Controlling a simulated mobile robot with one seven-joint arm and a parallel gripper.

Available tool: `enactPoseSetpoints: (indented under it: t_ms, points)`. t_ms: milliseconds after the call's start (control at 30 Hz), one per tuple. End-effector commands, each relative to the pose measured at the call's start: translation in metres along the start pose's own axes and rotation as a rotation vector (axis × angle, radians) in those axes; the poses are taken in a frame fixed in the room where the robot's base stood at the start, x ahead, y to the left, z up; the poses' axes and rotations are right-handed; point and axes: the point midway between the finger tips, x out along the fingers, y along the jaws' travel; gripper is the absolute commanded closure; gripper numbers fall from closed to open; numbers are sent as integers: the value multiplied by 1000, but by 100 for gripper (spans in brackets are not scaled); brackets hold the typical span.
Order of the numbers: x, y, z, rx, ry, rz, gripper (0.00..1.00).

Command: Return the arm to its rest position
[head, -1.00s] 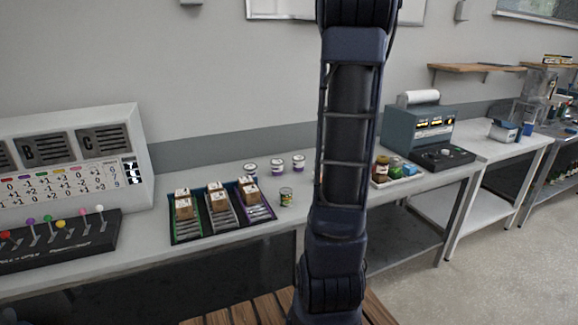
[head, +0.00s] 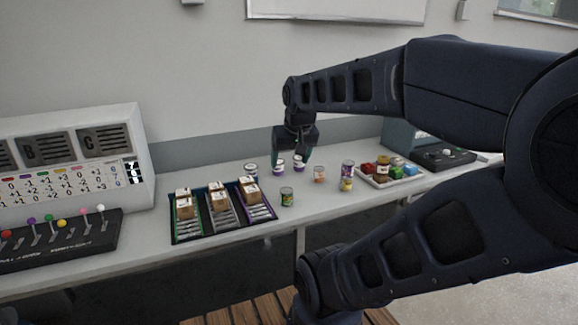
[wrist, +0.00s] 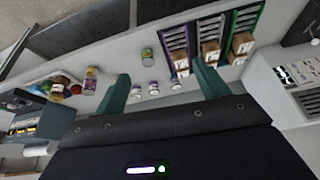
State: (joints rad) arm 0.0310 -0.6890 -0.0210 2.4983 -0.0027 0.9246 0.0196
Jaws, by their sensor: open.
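My gripper (head: 291,163) hangs above the back of the counter, fingers pointing down, near the small white-lidded jars. In the wrist view its two green fingers (wrist: 162,92) are spread wide apart with nothing held between them. Several jars and cans show past the fingers. My arm reaches in from the right side of the head view, bent at the elbow, and hides part of the counter's right end.
The counter (head: 330,212) holds three sorting racks (head: 222,226) with cardboard boxes, a green can (head: 287,197), a purple-yellow can (head: 347,176) and a tray (head: 408,180) of colored items. A lever panel (head: 60,240) stands left. The wall is behind.

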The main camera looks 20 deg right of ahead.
Motion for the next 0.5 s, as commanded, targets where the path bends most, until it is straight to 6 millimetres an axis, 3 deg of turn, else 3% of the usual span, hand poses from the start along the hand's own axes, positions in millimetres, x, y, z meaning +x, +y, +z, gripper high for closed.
enactPoseSetpoints:
  t_ms: [200,500]
  points:
    - [-3,-13,28,-64,-7,-7,27]
    - [-3,-14,30,-69,-8,-7,27]
